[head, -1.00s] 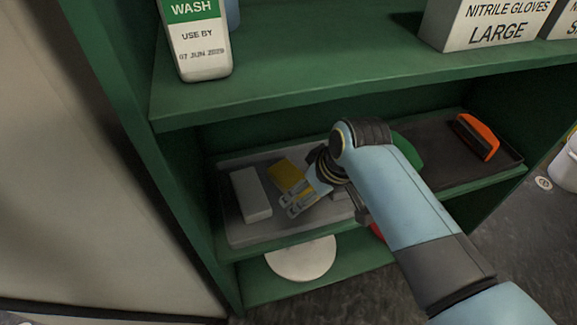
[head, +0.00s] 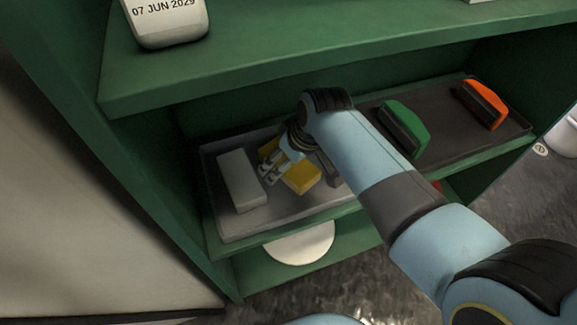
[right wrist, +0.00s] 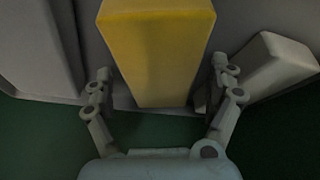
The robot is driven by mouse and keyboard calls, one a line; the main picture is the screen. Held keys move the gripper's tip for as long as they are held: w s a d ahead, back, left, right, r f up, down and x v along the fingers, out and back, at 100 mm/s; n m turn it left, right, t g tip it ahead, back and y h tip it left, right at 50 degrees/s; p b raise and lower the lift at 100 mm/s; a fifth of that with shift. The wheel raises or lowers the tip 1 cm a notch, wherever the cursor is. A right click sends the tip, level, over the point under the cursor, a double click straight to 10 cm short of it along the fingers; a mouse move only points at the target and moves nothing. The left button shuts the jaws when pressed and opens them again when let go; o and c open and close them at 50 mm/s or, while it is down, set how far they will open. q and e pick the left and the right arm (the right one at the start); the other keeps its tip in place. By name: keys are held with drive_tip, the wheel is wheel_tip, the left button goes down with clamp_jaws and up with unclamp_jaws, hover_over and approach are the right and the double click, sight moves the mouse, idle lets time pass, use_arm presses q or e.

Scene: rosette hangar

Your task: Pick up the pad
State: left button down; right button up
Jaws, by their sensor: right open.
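A yellow block-like pad (head: 303,179) lies in the left tray on the middle shelf; my right gripper (head: 274,172) partly covers it in the head view. In the right wrist view, the yellow pad (right wrist: 158,50) stretches between the two fingers of my right gripper (right wrist: 161,74). The gripper is open, one finger on each side of the pad. Whether a finger touches it, I cannot tell. My left gripper is not in view.
A pale block (head: 241,180) lies left of the pad in the grey tray (head: 235,226). Green (head: 407,126) and orange (head: 484,103) brushes sit in a dark tray at right. The upper green shelf (head: 270,62) overhangs. A white round thing (head: 300,246) is below.

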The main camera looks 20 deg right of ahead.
drive_tip(key=shift+r, duration=0.1)
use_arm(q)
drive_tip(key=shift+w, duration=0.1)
use_arm(e)
drive_tip(key=c, duration=1.3)
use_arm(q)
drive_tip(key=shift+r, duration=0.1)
